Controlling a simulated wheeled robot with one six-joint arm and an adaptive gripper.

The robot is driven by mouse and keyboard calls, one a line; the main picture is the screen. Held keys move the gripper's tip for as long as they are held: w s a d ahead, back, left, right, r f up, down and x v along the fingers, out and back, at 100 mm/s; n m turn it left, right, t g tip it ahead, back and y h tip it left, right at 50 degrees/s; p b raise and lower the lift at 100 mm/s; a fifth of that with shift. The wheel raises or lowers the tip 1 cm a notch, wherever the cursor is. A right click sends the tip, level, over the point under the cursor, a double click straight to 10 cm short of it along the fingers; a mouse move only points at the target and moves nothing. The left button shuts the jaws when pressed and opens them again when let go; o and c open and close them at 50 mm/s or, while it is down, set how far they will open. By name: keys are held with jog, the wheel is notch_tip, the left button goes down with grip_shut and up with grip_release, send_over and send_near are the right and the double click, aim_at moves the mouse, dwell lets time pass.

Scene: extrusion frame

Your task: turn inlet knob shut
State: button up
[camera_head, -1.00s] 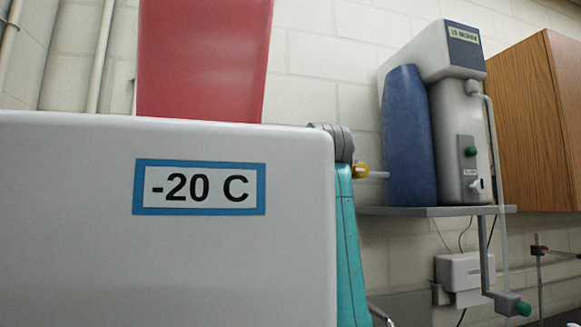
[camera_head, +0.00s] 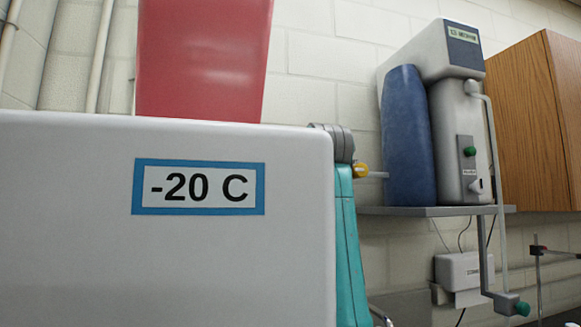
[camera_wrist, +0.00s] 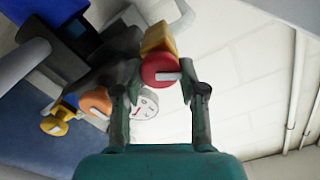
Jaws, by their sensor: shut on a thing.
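In the wrist view, my gripper (camera_wrist: 161,82) has its two fingers on either side of a round red knob (camera_wrist: 152,76) with a white pointer mark, in front of a yellow-orange body (camera_wrist: 157,38). It is shut on the red knob. An orange knob (camera_wrist: 95,102) and a yellow knob (camera_wrist: 53,126), each with a white mark, are lower left of it. I cannot read which knob is the inlet. In the head view I cannot make out the red knob or my fingertips.
A round white gauge (camera_wrist: 146,105) sits just below the red knob, close to the left finger. Dark fittings (camera_wrist: 88,60) crowd the left. In the head view, a white freezer (camera_head: 80,240) labelled -20 C fills the lower left, and a water unit (camera_head: 460,130) stands on a shelf.

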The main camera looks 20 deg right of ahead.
dwell(0.4)
jog(key=o, duration=1.1)
jog(key=shift+s, duration=0.15)
jog(key=s, duration=1.1)
jog(key=shift+s, duration=0.35)
